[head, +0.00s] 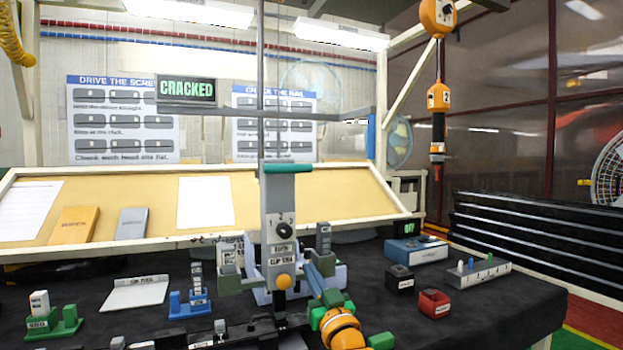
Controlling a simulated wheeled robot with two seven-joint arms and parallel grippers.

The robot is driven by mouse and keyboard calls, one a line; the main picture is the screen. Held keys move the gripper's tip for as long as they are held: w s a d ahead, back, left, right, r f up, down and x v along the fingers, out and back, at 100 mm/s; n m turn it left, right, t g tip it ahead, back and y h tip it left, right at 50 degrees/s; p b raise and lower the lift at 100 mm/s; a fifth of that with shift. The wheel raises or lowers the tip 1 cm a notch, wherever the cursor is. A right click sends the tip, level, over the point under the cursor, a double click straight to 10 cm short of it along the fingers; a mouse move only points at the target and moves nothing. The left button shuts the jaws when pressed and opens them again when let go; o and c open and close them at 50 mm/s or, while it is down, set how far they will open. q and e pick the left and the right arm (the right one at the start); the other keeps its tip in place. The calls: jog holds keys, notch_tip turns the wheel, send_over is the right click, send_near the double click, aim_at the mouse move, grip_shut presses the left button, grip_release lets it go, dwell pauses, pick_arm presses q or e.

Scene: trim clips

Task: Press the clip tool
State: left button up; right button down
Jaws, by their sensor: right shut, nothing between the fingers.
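The clip tool (278,225) is a tall grey upright block in the middle of the head view. It has a green top bar, a dark dial, a label reading "CLIP TOOL" and an orange knob low on its front. Its lower end stands over a dark rail (245,331), and I cannot tell whether they touch. My right gripper (314,275) comes up from below, just right of the tool's lower part. It is shut and empty; whether it touches the tool is unclear. My left gripper is not in view.
A green holder (55,322), a white tray (135,293) and a blue holder (190,303) stand at left. Black (400,279) and red (434,303) bins and a grey peg block (470,272) stand at right. A yellow-orange hoist (438,95) hangs behind.

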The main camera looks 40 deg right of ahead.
jog(key=shift+f, duration=0.15)
notch_tip(320, 180, up, 5)
jog(key=p, duration=0.5)
jog(key=b+v, duration=0.2)
jog(key=v, duration=0.8)
jog(key=shift+f+b, duration=0.25)
jog(key=shift+b, duration=0.1)
